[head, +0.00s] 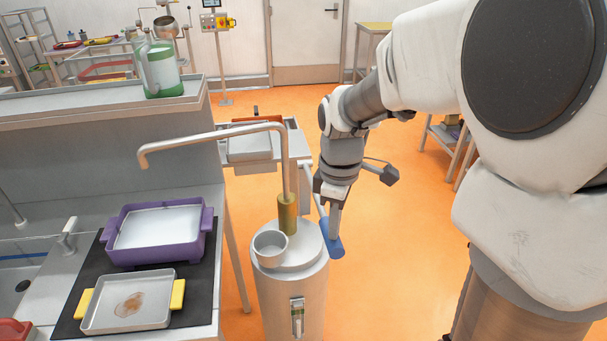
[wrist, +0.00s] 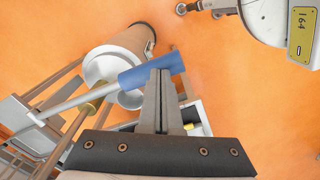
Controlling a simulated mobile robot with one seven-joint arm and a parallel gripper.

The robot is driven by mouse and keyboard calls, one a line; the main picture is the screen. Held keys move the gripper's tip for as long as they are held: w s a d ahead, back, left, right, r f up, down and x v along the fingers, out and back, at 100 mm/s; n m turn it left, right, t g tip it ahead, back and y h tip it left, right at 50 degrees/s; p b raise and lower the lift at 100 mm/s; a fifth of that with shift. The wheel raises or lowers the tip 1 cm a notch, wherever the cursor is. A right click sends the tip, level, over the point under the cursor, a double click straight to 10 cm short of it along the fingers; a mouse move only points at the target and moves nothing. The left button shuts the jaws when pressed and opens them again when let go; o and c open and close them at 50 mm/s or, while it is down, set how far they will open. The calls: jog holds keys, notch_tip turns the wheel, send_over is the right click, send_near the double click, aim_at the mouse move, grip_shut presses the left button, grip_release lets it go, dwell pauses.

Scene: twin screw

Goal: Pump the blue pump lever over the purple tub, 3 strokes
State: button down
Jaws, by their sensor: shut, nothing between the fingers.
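The blue pump lever handle (head: 332,241) hangs at the right side of the pump, at the end of a grey lever rod (head: 312,190). It also shows in the wrist view (wrist: 140,75), tilted, with its rod running down to the left. My gripper (head: 333,228) is shut and empty right at the handle. In the wrist view my fingertips (wrist: 160,75) overlap the handle's right part; I cannot tell whether they touch it. The pump's spout (head: 210,140) reaches left, its open end above the purple tub (head: 207,240), which holds a pale surface inside.
A small grey cup (head: 269,250) stands on the pump drum's top (head: 300,262). A tray with yellow handles (head: 150,318) lies in front of the tub on a black mat (head: 200,318). A green-and-white jug (head: 160,72) stands on the ledge. Orange floor is free right of the drum.

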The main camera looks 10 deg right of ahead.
notch_tip(320, 180, down, 12)
jog(key=b, duration=0.8)
jog(key=shift+f, duration=0.15)
dwell(0.5)
notch_tip(320, 180, up, 15)
jog(key=p, duration=1.1)
jog(key=shift+p, duration=0.3)
jog(key=shift+f, duration=0.1)
notch_tip(320, 180, down, 15)
jog(key=b, duration=1.1)
dwell(1.0)
